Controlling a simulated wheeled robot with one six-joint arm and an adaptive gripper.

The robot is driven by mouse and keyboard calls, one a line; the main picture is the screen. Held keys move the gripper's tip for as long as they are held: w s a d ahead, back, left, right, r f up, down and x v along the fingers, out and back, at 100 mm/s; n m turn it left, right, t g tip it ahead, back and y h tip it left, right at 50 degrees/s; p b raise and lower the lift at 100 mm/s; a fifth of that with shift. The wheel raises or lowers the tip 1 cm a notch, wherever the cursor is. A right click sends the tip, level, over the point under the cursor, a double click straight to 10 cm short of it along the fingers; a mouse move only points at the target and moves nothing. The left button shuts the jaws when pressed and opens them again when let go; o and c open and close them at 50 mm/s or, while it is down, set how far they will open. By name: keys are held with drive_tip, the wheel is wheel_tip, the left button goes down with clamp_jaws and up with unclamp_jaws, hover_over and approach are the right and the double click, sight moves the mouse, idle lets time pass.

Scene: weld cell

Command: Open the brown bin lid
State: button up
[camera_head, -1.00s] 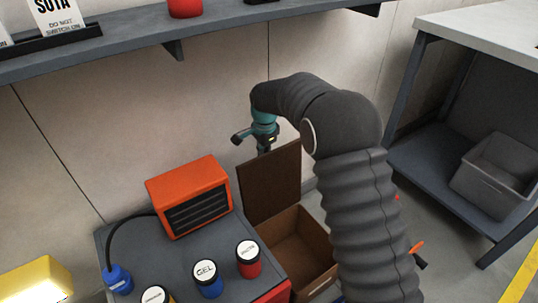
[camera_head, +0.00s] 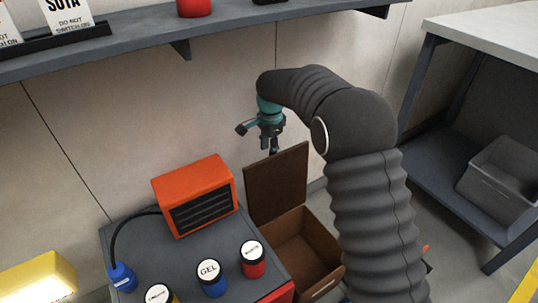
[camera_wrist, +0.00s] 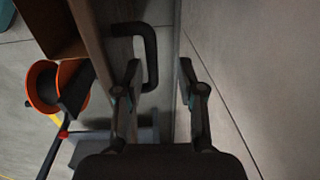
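The brown bin (camera_head: 322,262) stands on the floor right of the grey cabinet. Its lid (camera_head: 277,185) stands upright at the bin's back, and the inside of the bin shows empty. My gripper (camera_head: 273,150) is just above the lid's top edge, on the wall side. In the wrist view my gripper (camera_wrist: 160,78) has its two fingers apart with nothing held. The lid shows there edge-on (camera_wrist: 92,40), left of the fingers. Its black handle (camera_wrist: 152,60) sticks out from the lid, ahead of the fingertips, and looks clear of them.
The grey cabinet (camera_head: 150,245) bears an orange heater (camera_head: 195,195) and several small jars, including a blue GEL jar (camera_head: 210,280). A shelf (camera_head: 140,45) runs along the wall above. At right stands a workbench (camera_head: 440,180) with a grey crate (camera_head: 500,185). The wall is close behind the lid.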

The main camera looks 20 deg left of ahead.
wheel_tip(320, 180, up, 8)
drive_tip(key=shift+s+d+r, duration=0.15)
drive_tip(key=shift+d, duration=0.05)
idle(0.5)
drive_tip(key=s+d+f+n, duration=0.4)
drive_tip(key=d+n, duration=0.1)
drive_tip(key=n, duration=0.2)
drive_tip(key=s+d+r+t, duration=0.1)
drive_tip(key=s+d+r, duration=0.3)
drive_tip(key=s+d, duration=0.5)
drive_tip(key=s+d+r+t, duration=0.2)
drive_tip(key=s+d+r, duration=0.2)
drive_tip(key=s+d, duration=0.5)
drive_tip(key=s+d+r+t, duration=0.2)
drive_tip(key=s+d+r, duration=0.2)
drive_tip(key=s+d, duration=0.5)
drive_tip(key=shift+d+n+h, duration=0.3)
drive_tip(key=shift+d, duration=3.4)
